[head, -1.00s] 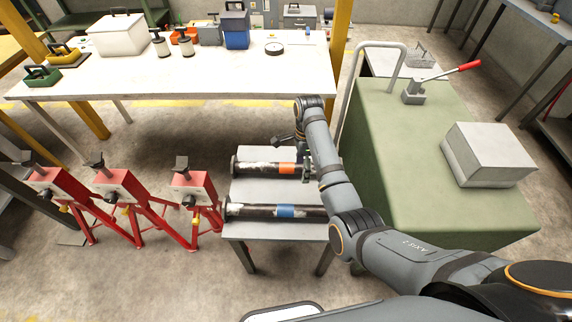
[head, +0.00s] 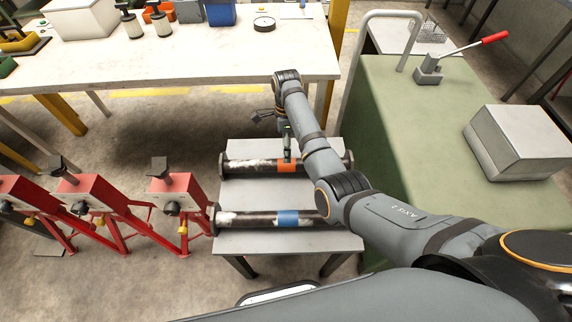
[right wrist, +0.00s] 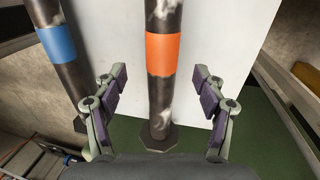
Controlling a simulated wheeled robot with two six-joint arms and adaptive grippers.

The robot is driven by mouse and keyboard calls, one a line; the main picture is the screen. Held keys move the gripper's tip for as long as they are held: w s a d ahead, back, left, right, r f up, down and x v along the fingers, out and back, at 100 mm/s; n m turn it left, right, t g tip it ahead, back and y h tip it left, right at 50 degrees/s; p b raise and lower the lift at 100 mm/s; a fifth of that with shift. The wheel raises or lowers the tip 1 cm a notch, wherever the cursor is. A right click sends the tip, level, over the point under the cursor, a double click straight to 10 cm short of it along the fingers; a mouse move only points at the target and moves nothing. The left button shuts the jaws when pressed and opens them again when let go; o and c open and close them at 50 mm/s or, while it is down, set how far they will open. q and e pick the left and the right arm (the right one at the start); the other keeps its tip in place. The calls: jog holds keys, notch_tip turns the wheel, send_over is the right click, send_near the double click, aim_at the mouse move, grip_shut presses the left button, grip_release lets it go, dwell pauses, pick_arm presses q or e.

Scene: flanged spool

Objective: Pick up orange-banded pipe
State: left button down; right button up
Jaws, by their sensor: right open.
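The orange-banded pipe (head: 250,167) lies across the small grey table (head: 262,190), dark and worn with flanged ends. In the right wrist view the same pipe (right wrist: 162,95) runs between the two open fingers of my right gripper (right wrist: 160,95), its orange band ahead of the fingertips and a flange near the palm. A gap shows on both sides, so the fingers are apart from it. In the head view my right gripper (head: 287,145) is over the orange band, partly hidden by my arm. My left gripper is not in view.
A blue-banded pipe (head: 255,218) lies parallel, nearer to me, and shows left in the right wrist view (right wrist: 58,43). Red stands (head: 170,195) are at left. A green bench (head: 420,150) with a grey block (head: 520,140) is at right. A white workbench (head: 180,65) is behind.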

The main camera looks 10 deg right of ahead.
aim_at(286, 165)
jog(key=f, duration=0.5)
jog(key=s+f, duration=0.1)
jog(key=f, duration=0.2)
jog(key=shift+s+a+f, duration=0.1)
jog(key=shift+a+f, duration=0.05)
jog(key=shift+a, duration=0.1)
grip_shut()
dwell(0.4)
